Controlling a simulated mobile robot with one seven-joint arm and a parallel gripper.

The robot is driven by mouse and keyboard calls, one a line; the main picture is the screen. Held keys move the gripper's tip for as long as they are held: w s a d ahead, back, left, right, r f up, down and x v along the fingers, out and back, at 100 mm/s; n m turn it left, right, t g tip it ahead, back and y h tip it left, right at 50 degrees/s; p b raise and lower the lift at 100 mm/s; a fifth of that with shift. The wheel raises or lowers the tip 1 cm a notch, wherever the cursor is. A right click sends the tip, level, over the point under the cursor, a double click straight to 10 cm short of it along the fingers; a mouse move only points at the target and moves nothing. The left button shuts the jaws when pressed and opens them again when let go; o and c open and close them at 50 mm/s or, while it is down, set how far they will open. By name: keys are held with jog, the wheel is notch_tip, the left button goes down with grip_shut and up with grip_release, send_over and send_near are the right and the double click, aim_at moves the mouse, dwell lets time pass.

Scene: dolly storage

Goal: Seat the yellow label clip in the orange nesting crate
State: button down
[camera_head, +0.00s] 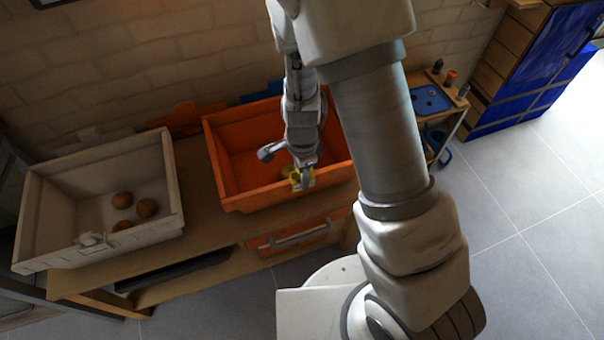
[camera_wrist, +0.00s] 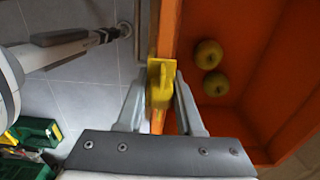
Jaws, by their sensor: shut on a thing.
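The orange nesting crate (camera_head: 245,198) stands on the wooden bench, open side up. My gripper (camera_head: 303,177) is over its front wall, shut on the yellow label clip (camera_head: 296,184). In the wrist view the yellow label clip (camera_wrist: 160,84) is between the two fingertips, at the rim of the orange crate wall (camera_wrist: 169,30). The clip overlaps the rim in this view; I cannot tell whether it is fully down on it. The lower part of the clip is hidden from above.
Two yellowish fruits (camera_wrist: 209,54) lie inside the orange crate. A white crate (camera_head: 172,185) with several brown round things (camera_head: 147,208) stands to its left. A drawer handle (camera_head: 300,235) projects below the orange crate. A small table with a blue tray (camera_head: 430,99) stands at right.

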jog(key=shift+c, duration=2.4)
grip_release()
notch_tip(320, 180, up, 18)
jog(key=p, duration=0.6)
jog(key=shift+f, duration=0.25)
jog(key=s+d+r+n+t+p, duration=0.2)
jog(key=s+d+r+n, duration=0.1)
jog(key=r, duration=0.6)
jog(key=s+d+r+n+t+p, duration=0.1)
jog(key=s+d+r+n+p, duration=0.1)
jog(key=s+d+r+n, duration=0.2)
jog(key=s+d+r+n+t+p, duration=0.2)
jog(key=s+r+n, duration=0.3)
jog(key=r, duration=0.8)
jog(key=d+n, duration=0.1)
jog(key=n, duration=0.1)
jog(key=shift+s+d+r+n+t, duration=0.2)
jog(key=shift+d+r+n+t, duration=0.1)
jog(key=shift+r+n, duration=0.1)
